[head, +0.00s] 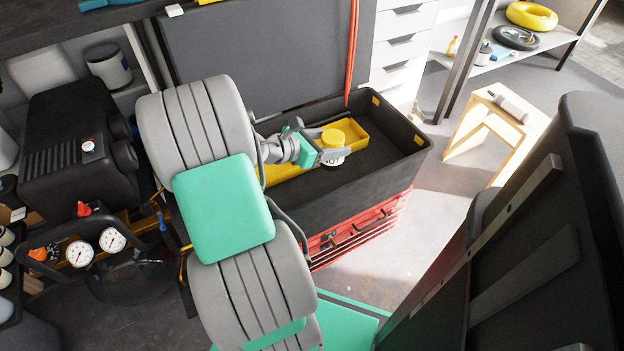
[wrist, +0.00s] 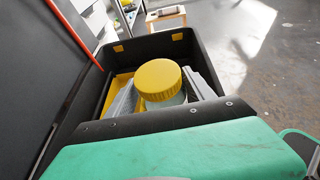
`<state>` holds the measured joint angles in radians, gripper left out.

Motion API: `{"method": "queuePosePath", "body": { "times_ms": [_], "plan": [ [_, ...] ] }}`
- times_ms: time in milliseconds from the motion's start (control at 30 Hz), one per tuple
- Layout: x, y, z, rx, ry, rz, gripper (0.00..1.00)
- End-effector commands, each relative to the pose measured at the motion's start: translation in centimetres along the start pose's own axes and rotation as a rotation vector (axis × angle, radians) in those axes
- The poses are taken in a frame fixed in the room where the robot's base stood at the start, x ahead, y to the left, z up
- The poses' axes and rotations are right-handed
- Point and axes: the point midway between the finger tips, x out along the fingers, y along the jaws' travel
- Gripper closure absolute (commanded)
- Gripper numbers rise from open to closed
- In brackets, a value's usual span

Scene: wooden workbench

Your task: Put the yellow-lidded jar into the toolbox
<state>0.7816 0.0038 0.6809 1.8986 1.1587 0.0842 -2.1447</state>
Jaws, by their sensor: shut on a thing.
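The jar with its yellow lid (head: 333,138) is held upright between the fingers of my gripper (head: 328,150). In the wrist view the yellow lid (wrist: 158,80) and a strip of the pale jar body below it show between the two grey fingers. The toolbox (head: 395,165) is a large open black box on a red base. My gripper and the jar are over the inside of the toolbox, close to its yellow tray. I cannot tell whether the jar touches the toolbox floor. The toolbox also shows in the wrist view (wrist: 195,47).
A yellow tray (head: 350,132) runs along the far inside of the toolbox. The dark floor on its right side (head: 385,150) is bare. A red cord (head: 352,50) hangs behind the toolbox. A black compressor (head: 70,140) with gauges stands left, and a wooden stool (head: 500,120) right.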

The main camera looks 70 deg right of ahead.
Motion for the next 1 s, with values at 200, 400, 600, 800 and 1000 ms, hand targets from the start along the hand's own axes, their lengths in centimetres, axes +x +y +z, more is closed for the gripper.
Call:
{"method": "queuePosePath", "body": {
  "times_ms": [200, 400, 600, 800, 1000],
  "plan": [
    [2.3, -1.1, -2.7, 0.017, -0.002, -0.038, 1.0],
    [3.6, -1.2, -5.4, 0.019, -0.003, -0.039, 1.0],
    [4.9, -1.1, -8.9, 0.018, -0.003, -0.037, 1.0],
    [4.8, -1.0, -8.8, 0.02, -0.003, -0.034, 1.0],
    [4.9, -1.0, -9.3, 0.017, -0.001, -0.033, 0.37]
  ]
}}
